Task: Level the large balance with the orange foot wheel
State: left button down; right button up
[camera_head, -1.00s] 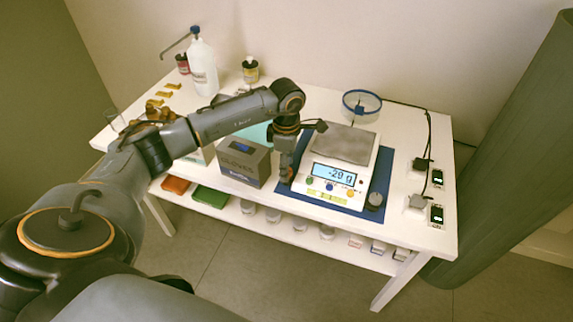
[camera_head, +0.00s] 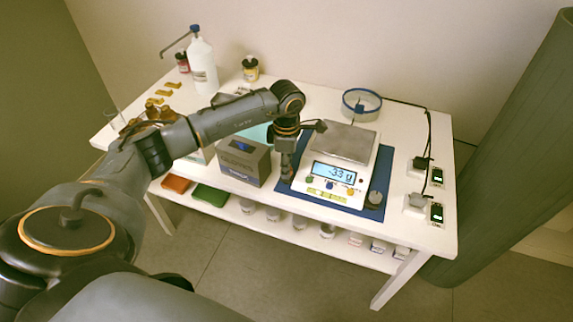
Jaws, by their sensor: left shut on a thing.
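The large balance (camera_head: 335,193) stands on a blue mat (camera_head: 371,213) on the white table. It has a grey square pan (camera_head: 346,142) and a lit display (camera_head: 334,173) that seems to read -33 g; any decimal point is too small to tell. My left gripper (camera_head: 286,178) points down at the balance's front left corner and is shut on the orange foot wheel, which its fingers mostly hide. A grey round knob (camera_head: 375,198) shows at the front right corner. My right gripper is out of view.
A dark box (camera_head: 240,163) stands close to the left of my gripper. A blue-rimmed round dish (camera_head: 361,104) is behind the balance. Cables and plugs (camera_head: 420,165) lie to its right. A white bottle (camera_head: 202,68) stands at the back left.

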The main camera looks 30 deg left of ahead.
pick_arm(q)
jog(key=n, duration=1.1)
jog(key=shift+n, duration=0.4)
jog(key=n, duration=0.5)
jog(key=n+p, duration=0.1)
jog(key=n, duration=0.5)
jog(key=shift+p, duration=0.4)
jog(key=shift+n, duration=0.4)
jog(key=c, duration=1)
grip_release()
